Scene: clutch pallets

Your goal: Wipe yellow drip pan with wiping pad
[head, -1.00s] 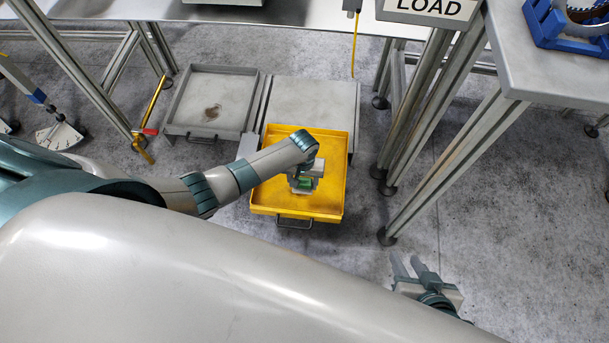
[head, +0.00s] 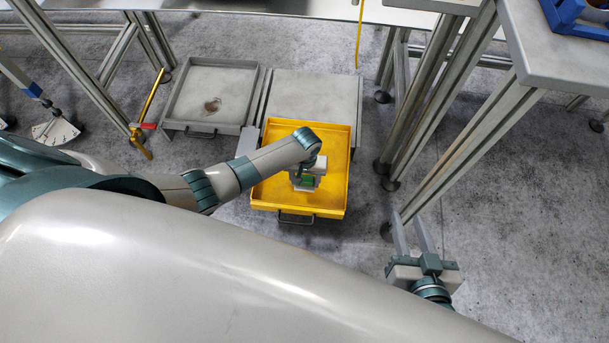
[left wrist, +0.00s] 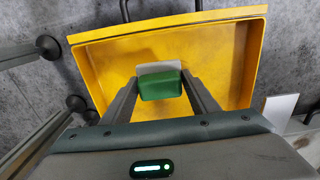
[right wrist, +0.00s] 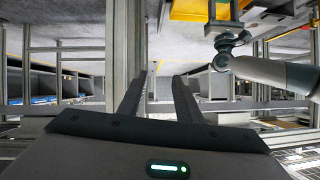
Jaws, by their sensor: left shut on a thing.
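The yellow drip pan (head: 333,137) sits low near the floor, pulled out in front of a grey plate. Its black handle faces my body. My left gripper (head: 306,184) is over the inside of the pan, pointing down. It is shut on the green grip of the wiping pad (left wrist: 161,86). The pad's pale flat base shows beyond the green grip in the left wrist view, low over or on the pan's floor; contact is unclear. The pan floor shows faint darker patches. My right gripper (head: 412,237) is open and empty, right of the pan.
A grey drip pan (head: 233,87) with a dark stain lies left of the grey plate (head: 316,95). Metal table legs (head: 440,130) stand close to the right of the yellow pan. A yellow-and-red bar (head: 147,115) stands at left. Open floor (head: 360,240) lies between pan and right gripper.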

